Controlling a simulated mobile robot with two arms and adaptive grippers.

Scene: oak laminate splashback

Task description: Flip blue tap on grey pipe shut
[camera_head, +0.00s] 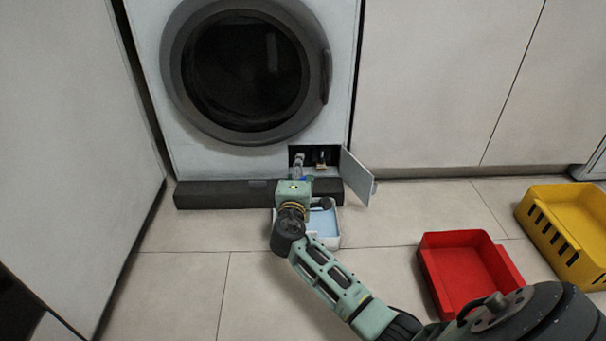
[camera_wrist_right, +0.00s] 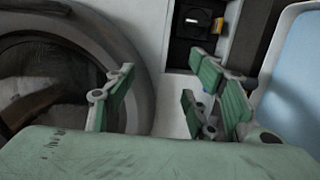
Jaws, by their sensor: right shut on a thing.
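The grey pipe (camera_head: 297,160) comes out of the open service hatch (camera_head: 329,151) at the bottom of the washing machine. A small piece of the blue tap (camera_head: 309,179) shows beside my right gripper (camera_head: 296,183). In the right wrist view a bit of blue (camera_wrist_right: 200,106) shows between the green finger pads of my right gripper (camera_wrist_right: 165,95). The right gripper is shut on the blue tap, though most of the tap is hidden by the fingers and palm. How far the tap is turned cannot be seen. My left gripper is not in view.
The hatch door (camera_head: 357,178) hangs open to the right. A shallow white tray (camera_head: 334,240) with a light blue inside is on the floor under the gripper. A red bin (camera_head: 432,243) and a yellow crate (camera_head: 545,237) stand right. Floor at left is clear.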

